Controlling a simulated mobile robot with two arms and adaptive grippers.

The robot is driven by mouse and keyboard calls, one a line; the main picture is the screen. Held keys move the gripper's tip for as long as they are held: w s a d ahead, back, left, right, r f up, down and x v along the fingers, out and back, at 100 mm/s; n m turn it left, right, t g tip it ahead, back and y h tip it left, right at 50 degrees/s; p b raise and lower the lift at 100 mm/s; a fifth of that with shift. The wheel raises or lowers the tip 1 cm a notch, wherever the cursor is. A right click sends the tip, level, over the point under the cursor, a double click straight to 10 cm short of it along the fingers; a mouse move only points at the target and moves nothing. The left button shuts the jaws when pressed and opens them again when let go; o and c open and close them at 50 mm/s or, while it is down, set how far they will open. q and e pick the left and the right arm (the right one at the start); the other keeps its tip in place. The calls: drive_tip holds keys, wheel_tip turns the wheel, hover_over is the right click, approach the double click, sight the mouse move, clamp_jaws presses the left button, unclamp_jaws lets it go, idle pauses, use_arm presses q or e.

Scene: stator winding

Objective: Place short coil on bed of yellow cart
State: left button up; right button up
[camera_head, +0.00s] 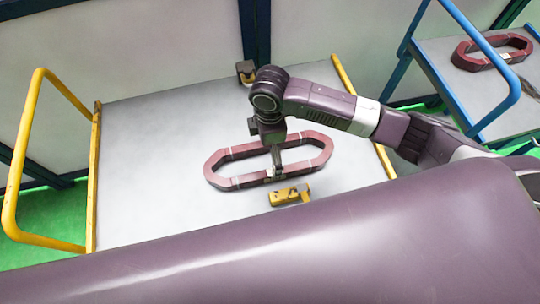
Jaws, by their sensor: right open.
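A reddish-brown elongated coil (228,172) with pale bands lies flat on the grey bed (150,190) of the yellow cart, near its middle. My right gripper (276,168) points down over the coil's opening, with its fingers close to the coil's near side. It is open; the fingers are small here, and I cannot tell whether they touch the coil. A second reddish-brown coil (464,60) lies on the blue cart (440,58) at the upper right. My left gripper is not in view.
A worn yellow block (289,196) sits on the bed just nearer than the coil, and a brown one (245,70) at the far edge. The yellow handle rail (22,140) rises at left. Bed space left of the coil is clear.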

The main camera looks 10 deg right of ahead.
wheel_tip(320, 180, up, 7)
idle(0.3)
idle(0.5)
